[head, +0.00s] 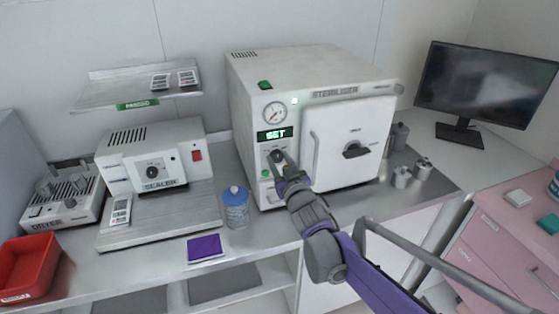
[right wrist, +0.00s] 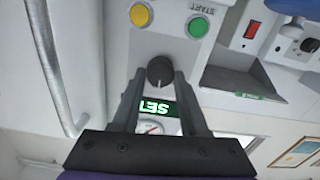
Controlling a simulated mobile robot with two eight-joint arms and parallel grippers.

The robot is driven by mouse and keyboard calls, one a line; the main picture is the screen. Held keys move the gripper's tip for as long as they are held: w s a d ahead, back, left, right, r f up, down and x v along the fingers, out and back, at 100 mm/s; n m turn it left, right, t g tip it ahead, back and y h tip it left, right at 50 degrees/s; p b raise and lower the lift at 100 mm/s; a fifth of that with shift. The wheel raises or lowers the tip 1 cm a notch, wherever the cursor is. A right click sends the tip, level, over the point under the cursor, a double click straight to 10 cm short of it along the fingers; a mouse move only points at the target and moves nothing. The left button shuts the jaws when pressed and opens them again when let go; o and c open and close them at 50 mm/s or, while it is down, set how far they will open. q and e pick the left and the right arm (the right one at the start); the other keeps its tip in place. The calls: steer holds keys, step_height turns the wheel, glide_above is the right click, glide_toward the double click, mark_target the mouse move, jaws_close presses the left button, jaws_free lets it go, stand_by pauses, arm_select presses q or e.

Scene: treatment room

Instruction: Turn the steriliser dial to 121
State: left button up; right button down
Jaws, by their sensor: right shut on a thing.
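The white steriliser (head: 270,88) stands on the counter with its door shut. Its green display (head: 275,134) reads SET; it shows upside down in the right wrist view (right wrist: 158,107). The dark dial (right wrist: 160,70) sits on the panel below the display, with a light pointer mark whose exact angle I cannot read. My right gripper (head: 281,164) is at the dial; in the right wrist view its two fingers (right wrist: 160,78) flank the dial, shut on it. Numbers around the dial do not show. My left gripper is not in view.
A green START button (right wrist: 197,27) and a yellow button (right wrist: 141,15) are close to the dial. The door handle bar (head: 315,158) stands out beside the panel. The sealer (head: 155,160) stands farther left.

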steer(key=n+p, duration=0.1)
steer(key=n, duration=0.4)
steer(key=shift+a, duration=0.1)
steer(key=shift+n+p, duration=0.75)
steer(key=shift+n, duration=1.05)
steer(key=shift+f, duration=0.1)
steer(key=shift+c, duration=2.2)
jaws_free()
steer(key=shift+s, duration=0.2)
steer(key=b+v, duration=0.1)
steer(key=v, duration=0.9)
steer(key=shift+s, duration=0.25)
